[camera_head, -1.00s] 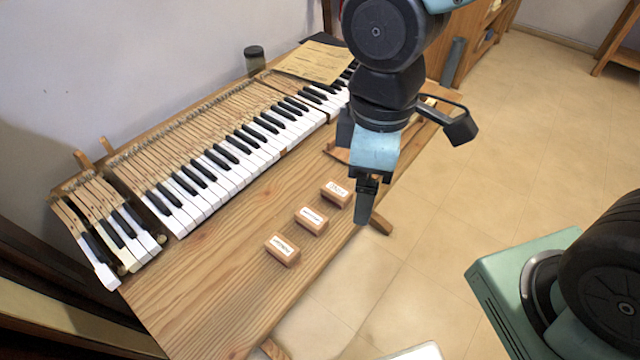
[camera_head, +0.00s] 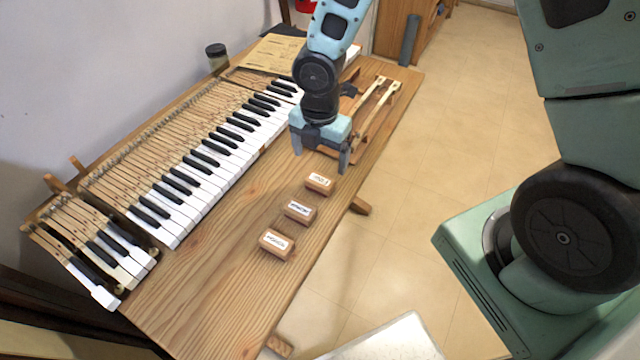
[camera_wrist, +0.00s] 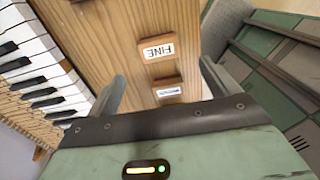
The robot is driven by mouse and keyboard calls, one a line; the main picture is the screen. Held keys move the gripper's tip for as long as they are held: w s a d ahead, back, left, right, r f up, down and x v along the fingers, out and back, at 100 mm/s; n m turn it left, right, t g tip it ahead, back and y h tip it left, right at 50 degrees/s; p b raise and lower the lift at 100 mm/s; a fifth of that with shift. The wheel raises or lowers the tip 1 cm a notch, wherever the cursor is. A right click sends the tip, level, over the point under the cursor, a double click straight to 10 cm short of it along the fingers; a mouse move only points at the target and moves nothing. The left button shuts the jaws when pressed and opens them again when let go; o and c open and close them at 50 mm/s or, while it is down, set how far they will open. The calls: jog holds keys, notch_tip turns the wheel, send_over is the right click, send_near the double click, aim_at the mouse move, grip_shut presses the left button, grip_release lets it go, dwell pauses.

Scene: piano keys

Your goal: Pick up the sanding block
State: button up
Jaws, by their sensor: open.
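Three wooden sanding blocks with white labels stand in a row on the wooden table (camera_head: 215,290): a far block (camera_head: 319,183), a middle block (camera_head: 300,210) and a near block (camera_head: 276,243). Their labels are too small to read in the head view. My gripper (camera_head: 320,160) is open and empty, fingers apart, just beyond the far block. In the wrist view, a block labelled FINE (camera_wrist: 158,60) lies ahead, between the lines of the two fingers (camera_wrist: 165,80). Another labelled block (camera_wrist: 167,98) shows nearer, partly hidden by my gripper's body.
A piano keyboard (camera_head: 205,165) runs along the left of the blocks. A wooden frame piece (camera_head: 375,115) lies behind my gripper at the table's right edge. A paper sheet (camera_head: 270,52) and a dark jar (camera_head: 216,56) are at the back. The table's near end is clear.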

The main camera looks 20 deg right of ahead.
aim_at(320, 180)
notch_tip(320, 180, down, 9)
jog(key=shift+w+d+f, duration=0.1)
dwell(0.4)
jog(key=c, duration=1.1)
